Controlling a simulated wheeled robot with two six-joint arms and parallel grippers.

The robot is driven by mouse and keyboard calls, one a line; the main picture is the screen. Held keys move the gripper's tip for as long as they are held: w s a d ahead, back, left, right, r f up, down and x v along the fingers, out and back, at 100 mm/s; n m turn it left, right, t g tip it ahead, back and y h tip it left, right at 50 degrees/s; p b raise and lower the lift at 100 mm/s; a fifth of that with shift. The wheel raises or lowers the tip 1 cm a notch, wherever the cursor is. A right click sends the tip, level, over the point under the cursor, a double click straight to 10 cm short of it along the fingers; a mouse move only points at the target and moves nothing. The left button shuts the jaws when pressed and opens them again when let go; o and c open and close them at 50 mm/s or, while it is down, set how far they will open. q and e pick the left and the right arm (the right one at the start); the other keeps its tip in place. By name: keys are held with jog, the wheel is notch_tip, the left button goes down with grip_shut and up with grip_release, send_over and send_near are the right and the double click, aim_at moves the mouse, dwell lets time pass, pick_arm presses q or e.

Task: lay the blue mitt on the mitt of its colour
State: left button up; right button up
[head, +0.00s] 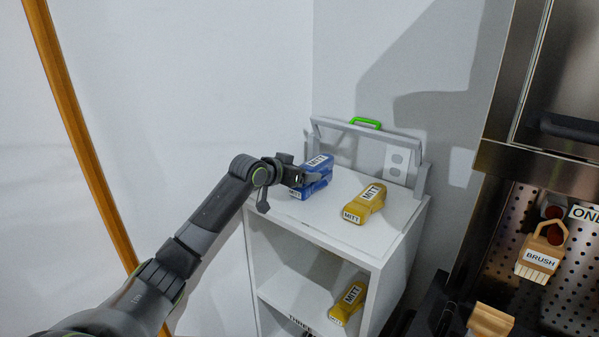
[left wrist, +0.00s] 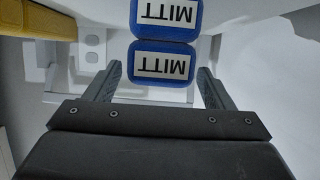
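Blue mitts stand at the back left of the white cabinet top (head: 335,232). In the left wrist view, which is upside down, two blue end faces labelled MITT show one against the other, the upper mitt (left wrist: 163,63) seeming to lie on the lower mitt (left wrist: 167,18). In the head view the blue pile (head: 319,170) is partly hidden by my left gripper (head: 314,180). My left gripper's fingers are apart, with visible gaps beside the upper blue mitt; it looks released. My right gripper is in neither view.
A yellow mitt (head: 365,204) lies right of the blue ones; another yellow mitt (head: 348,303) is on the shelf below. A grey rail with a green handle (head: 366,123) stands behind. A brush (head: 541,253) hangs on the perforated panel at right.

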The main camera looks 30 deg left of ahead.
pick_arm(q)
jog(key=shift+r, duration=0.1)
jog(key=shift+s+a+r+p, duration=0.1)
jog(key=shift+s+r+p, duration=0.2)
jog(key=shift+s+p, duration=0.2)
jog(key=d+p+v, duration=0.1)
jog(key=p+v, duration=0.7)
jog(key=v, duration=0.2)
jog(key=shift+s+a+p, duration=0.35)
jog(key=shift+s+a, duration=0.05)
jog(key=shift+a, duration=0.1)
jog(key=shift+r, duration=0.15)
